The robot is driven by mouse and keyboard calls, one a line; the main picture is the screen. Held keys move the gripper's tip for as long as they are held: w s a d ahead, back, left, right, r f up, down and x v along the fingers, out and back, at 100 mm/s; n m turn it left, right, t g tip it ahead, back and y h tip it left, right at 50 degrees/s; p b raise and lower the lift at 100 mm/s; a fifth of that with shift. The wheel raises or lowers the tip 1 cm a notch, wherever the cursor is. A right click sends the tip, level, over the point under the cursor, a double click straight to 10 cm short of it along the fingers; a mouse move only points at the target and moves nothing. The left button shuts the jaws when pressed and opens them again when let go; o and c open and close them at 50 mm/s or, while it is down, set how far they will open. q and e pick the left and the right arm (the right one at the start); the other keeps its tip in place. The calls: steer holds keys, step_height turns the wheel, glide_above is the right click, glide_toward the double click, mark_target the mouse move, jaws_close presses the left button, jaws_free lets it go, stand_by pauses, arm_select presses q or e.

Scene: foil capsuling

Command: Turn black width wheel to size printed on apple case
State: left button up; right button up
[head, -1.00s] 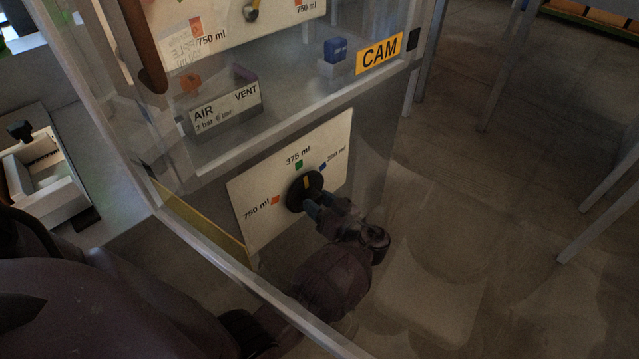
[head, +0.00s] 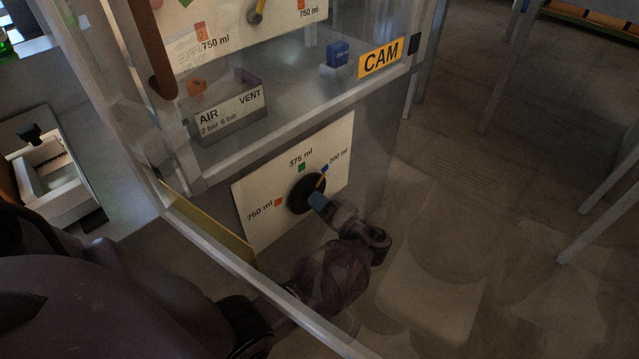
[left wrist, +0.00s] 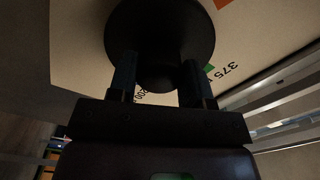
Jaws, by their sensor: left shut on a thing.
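The black width wheel (head: 303,194) sits on a pale panel (head: 250,225) under the machine's frame. Its yellow pointer (head: 320,183) aims at the blue mark by the 200 ml label (head: 338,158). The green mark is at 375 ml (head: 301,166), and the orange one at 750 ml (head: 278,202). My left gripper (head: 319,200) reaches the wheel from below right and is shut on it. In the left wrist view the fingers (left wrist: 158,76) stand on either side of the wheel's middle, below its dark disc (left wrist: 160,30). The apple case is not clearly seen. My right gripper is not in view.
A clear-walled frame with a metal rail (head: 300,125) runs above the panel. An AIR VENT box (head: 232,108), a blue block (head: 338,53) and a CAM sign (head: 381,57) are above it.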

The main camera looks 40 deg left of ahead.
arm_select(q)
steer(key=m, duration=0.2)
steer(key=shift+r+m, duration=0.15)
steer(key=shift+m, duration=0.15)
steer(key=shift+m+p, duration=0.45)
steer(key=shift+m, duration=0.75)
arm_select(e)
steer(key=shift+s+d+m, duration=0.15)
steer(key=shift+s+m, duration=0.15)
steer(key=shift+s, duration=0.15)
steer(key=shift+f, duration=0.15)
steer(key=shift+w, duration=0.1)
arm_select(q)
steer(key=o, duration=0.9)
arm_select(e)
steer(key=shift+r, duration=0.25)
arm_select(q)
steer(key=shift+d, duration=0.1)
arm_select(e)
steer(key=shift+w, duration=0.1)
